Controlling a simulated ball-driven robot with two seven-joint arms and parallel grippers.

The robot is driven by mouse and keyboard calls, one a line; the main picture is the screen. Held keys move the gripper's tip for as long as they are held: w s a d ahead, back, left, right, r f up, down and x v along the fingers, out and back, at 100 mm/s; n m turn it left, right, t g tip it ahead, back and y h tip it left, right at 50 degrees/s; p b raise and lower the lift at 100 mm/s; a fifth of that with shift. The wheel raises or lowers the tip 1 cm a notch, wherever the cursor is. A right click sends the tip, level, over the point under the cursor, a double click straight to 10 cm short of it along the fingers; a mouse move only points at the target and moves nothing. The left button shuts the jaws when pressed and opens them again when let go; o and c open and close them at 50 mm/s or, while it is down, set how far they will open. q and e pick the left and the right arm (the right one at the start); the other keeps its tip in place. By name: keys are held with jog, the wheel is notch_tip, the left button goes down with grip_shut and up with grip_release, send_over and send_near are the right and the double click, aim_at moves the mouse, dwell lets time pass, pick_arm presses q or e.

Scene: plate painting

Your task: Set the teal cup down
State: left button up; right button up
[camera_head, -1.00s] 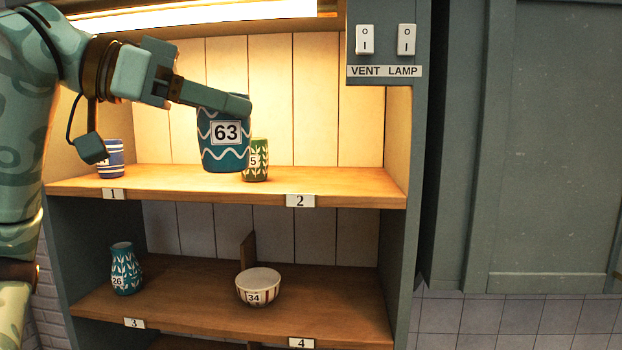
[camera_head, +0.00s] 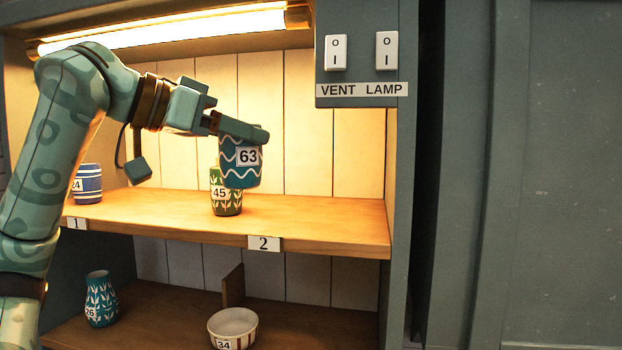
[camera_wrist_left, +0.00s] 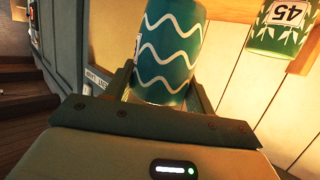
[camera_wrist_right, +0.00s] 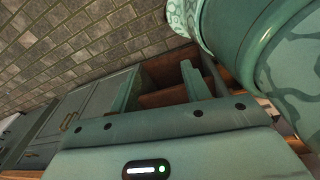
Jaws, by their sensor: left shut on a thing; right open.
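The teal cup (camera_head: 240,172) has white wavy lines and a label 63. My left gripper (camera_head: 243,132) is shut on it near its top and holds it above the upper shelf (camera_head: 330,222). In the head view the cup overlaps the green cup behind it, so the gap between them is hard to judge. In the left wrist view the teal cup (camera_wrist_left: 167,52) sits between the fingers. My right gripper (camera_wrist_right: 160,80) is open and empty in the right wrist view, and it is outside the head view.
The green cup (camera_head: 226,205), labelled 45, stands on the upper shelf near label 2. A blue striped cup (camera_head: 88,184) stands left near label 1. A vase (camera_head: 100,300) and a bowl (camera_head: 232,325) are on the lower shelf. The upper shelf's right part is clear.

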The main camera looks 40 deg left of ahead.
pick_arm(q)
jog(key=w+d+p, duration=0.2)
jog(key=w+d, duration=0.1)
jog(key=w, duration=1.1)
jog(key=f, duration=0.6)
jog(key=shift+s+a+f, duration=0.15)
jog(key=shift+a+f, duration=0.1)
jog(key=shift+f, duration=0.3)
pick_arm(e)
jog(key=shift+w+a+r, duration=0.1)
jog(key=shift+w+r, duration=0.15)
jog(key=shift+r, duration=0.35)
jog(key=shift+w+a+r, duration=0.1)
jog(key=shift+w+r, duration=0.15)
jog(key=shift+r, duration=0.3)
pick_arm(q)
jog(key=o, duration=1.1)
jog(key=shift+f, duration=0.15)
pick_arm(e)
jog(key=shift+w, duration=0.1)
